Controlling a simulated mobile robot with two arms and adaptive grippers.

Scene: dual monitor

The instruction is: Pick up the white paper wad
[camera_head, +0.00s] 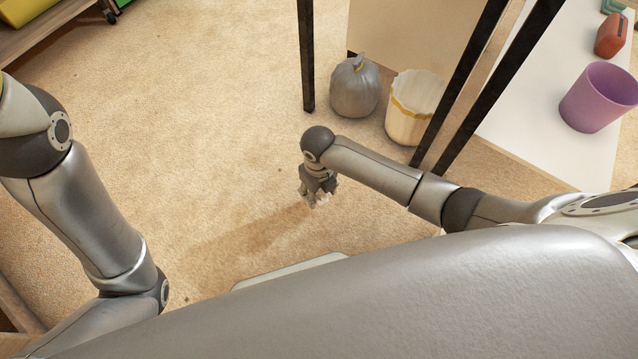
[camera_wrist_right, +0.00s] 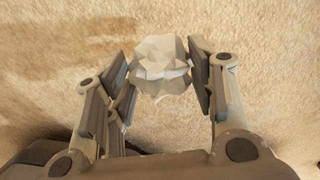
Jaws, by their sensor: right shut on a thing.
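The white paper wad (camera_wrist_right: 160,68) is a crumpled, faceted ball between the fingers of my right gripper (camera_wrist_right: 162,82) in the right wrist view. The fingers are shut on it from both sides, and beige carpet shows behind it. In the head view my right gripper (camera_head: 317,200) points down over the carpet, with a bit of the pale wad at its fingertips. How high the wad is above the floor is hard to tell. My left arm comes in from the left in the head view, but its gripper is out of the picture.
A grey tied trash bag (camera_head: 355,88) and a white bin with a yellow-edged liner (camera_head: 409,112) stand on the carpet beyond the right arm. Dark legs (camera_head: 306,55) rise near them. A purple cup-shaped container (camera_head: 598,98) is at right. The carpet (camera_head: 210,130) at centre left is clear.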

